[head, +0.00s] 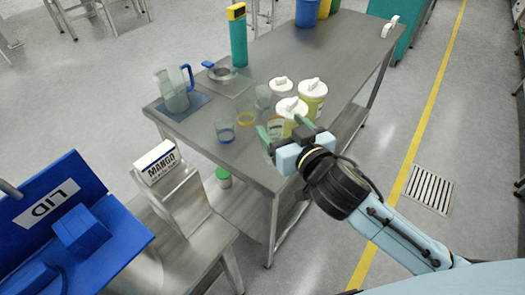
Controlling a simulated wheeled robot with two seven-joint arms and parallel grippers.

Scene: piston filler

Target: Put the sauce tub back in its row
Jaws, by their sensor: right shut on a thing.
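Three sauce tubs with white lids and pale yellow bodies stand close together near the right edge of the steel table (345,45). One is at the back (281,85), one at the right (313,97) and one in front (292,107). My right gripper (279,128) reaches in from the lower right, its green fingers either side of the front tub. It is shut on that tub, whose lower body is partly hidden by the fingers. I cannot tell whether its base touches the table. My left gripper is not in view.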

